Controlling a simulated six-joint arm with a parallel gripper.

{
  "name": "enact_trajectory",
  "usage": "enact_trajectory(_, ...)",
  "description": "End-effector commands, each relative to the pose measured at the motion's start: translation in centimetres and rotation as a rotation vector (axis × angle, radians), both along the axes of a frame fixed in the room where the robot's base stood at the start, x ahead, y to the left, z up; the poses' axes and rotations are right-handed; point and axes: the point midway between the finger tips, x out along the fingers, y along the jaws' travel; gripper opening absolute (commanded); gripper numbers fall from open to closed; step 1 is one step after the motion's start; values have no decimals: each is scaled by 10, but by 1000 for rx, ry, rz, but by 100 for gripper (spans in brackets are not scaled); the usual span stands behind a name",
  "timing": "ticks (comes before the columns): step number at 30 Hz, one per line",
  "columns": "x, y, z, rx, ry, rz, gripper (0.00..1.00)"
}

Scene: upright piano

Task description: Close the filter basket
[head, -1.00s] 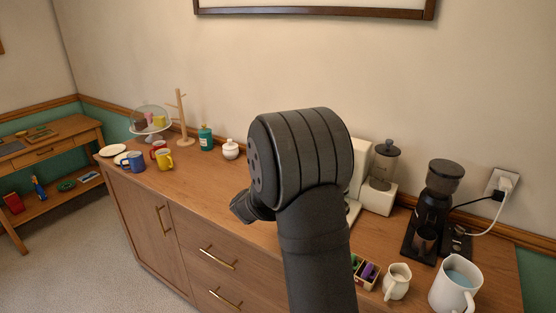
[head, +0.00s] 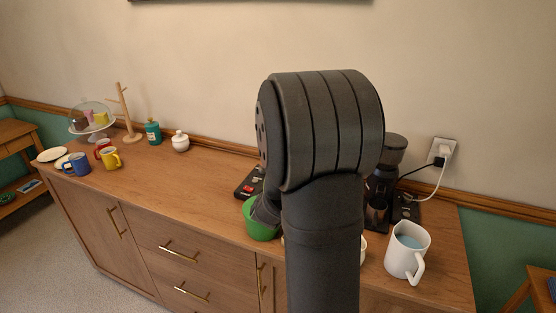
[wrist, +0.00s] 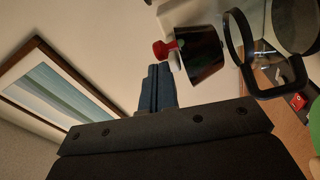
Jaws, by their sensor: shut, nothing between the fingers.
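In the wrist view the filter basket (wrist: 205,58) is a dark, tapered cup with a red knob (wrist: 165,48) on its side. It sits beside a pale body (wrist: 190,14), which is cut off by the frame. My gripper (wrist: 158,70) has its blue-grey fingers together, empty, close to the basket and just below the red knob in the picture. I cannot tell whether they touch. A glass vessel with a black handle (wrist: 240,60) is right of the basket. In the head view my arm hides the basket and the fingers.
In the head view a green cup (head: 257,228) stands beside my arm. A black base with red parts (head: 248,186) lies behind it. A white mug (head: 407,250) and dark grinder (head: 381,190) stand right.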

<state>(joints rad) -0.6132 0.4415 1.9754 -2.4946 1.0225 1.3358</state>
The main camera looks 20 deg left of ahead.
Motion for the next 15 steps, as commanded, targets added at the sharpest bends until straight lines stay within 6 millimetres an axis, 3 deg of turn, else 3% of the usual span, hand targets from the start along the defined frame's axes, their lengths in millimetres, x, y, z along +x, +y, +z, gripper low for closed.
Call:
enact_trajectory(6, 12, -19, 1, 1, -1, 42, 0)
enact_trajectory(15, 23, -30, 2, 6, -4, 109, 0)
